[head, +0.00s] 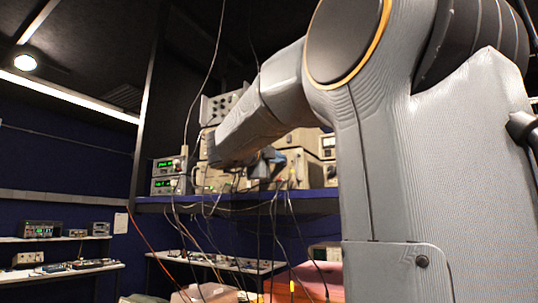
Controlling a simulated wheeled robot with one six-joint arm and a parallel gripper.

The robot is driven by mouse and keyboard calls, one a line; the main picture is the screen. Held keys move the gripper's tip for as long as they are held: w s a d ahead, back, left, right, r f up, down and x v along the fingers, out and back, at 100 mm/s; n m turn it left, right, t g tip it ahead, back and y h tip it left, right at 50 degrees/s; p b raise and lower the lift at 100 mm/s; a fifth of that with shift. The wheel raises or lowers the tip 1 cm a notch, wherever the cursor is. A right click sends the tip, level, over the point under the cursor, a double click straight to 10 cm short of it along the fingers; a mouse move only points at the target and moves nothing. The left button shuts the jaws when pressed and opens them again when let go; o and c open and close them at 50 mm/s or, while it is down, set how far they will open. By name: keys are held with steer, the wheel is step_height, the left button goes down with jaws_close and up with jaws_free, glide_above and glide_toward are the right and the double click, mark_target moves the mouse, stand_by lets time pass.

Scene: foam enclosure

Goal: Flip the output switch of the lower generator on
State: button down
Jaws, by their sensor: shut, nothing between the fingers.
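Two small grey instruments with green lit displays are stacked at the left end of the blue shelf, in the head view. The lower generator (165,187) sits directly under the upper generator (166,166). Their switches are too small to make out. My gripper (264,166) is small and partly hidden by my forearm. It is to the right of the generators, apart from them, in front of the beige instruments. It is shut and empty.
The blue shelf (310,201) carries several beige instruments (298,162) behind my arm. Loose cables hang in front of the shelf and past the generators. A lower bench (230,263) stands below. More devices sit on a side bench (70,270) at left.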

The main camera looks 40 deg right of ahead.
steer(key=shift+d, duration=0.1)
steer(key=shift+d+r, duration=0.15)
steer(key=shift+r, duration=0.5)
steer(key=shift+a, duration=0.2)
steer(key=shift+a, duration=0.1)
steer(key=r+b+v, duration=0.3)
steer(key=v, duration=1)
steer(key=shift+a+b, duration=0.35)
steer(key=shift+a, duration=0.05)
steer(key=shift+s+f, duration=0.1)
